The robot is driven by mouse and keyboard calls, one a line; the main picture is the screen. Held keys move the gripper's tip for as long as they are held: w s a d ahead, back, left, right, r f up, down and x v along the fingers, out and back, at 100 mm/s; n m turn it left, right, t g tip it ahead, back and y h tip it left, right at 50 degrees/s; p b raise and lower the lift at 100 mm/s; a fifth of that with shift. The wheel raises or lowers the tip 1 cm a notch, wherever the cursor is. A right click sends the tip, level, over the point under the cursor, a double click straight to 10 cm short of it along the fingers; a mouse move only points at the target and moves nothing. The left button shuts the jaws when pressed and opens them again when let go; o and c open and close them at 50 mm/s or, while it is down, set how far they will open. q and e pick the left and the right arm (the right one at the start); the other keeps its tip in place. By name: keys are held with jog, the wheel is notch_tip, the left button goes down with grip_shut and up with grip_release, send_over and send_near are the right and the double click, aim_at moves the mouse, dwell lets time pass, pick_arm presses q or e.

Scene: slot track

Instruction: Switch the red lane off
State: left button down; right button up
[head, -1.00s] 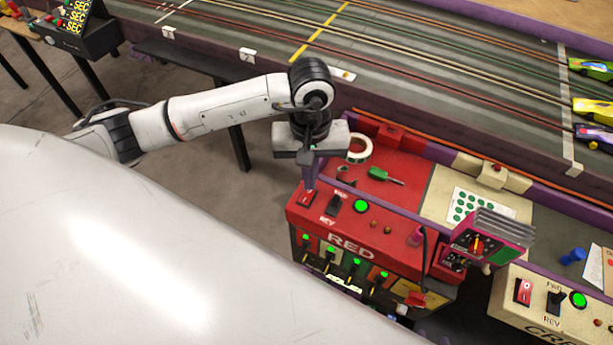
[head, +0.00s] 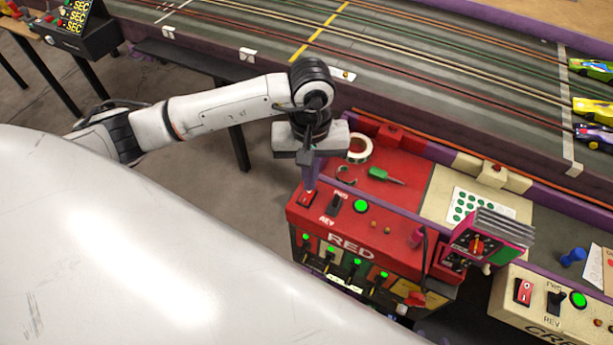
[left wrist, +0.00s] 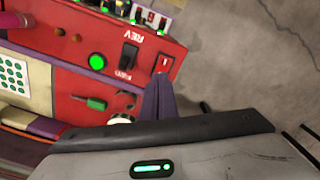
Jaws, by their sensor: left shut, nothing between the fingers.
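The red lane's control box (head: 345,240), lettered RED, stands at the front of the red tray. Its red rocker switch (head: 304,198) is at the left end of the top, and it also shows in the left wrist view (left wrist: 165,64). Beside it are a black FWD/REV lever (head: 335,205) and a lit green lamp (head: 361,206). My left gripper (head: 309,186) is shut and empty, pointing down at the rocker's far edge. In the left wrist view its fingertips (left wrist: 161,78) are right by the rocker; I cannot tell whether they touch. My right gripper is not in view.
A tape roll (head: 359,149) and a green-handled screwdriver (head: 385,176) lie in the red tray. A pink-framed dial unit (head: 477,245) stands to the right. A cream control box (head: 545,305) is further right. The slot track (head: 400,80) runs behind.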

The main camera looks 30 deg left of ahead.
pick_arm(q)
jog(key=shift+f+b, duration=0.85)
dwell(0.7)
jog(key=shift+r, duration=0.1)
notch_tip(320, 180, up, 7)
jog(key=p, duration=0.3)
jog(key=shift+p, duration=0.35)
dwell(0.6)
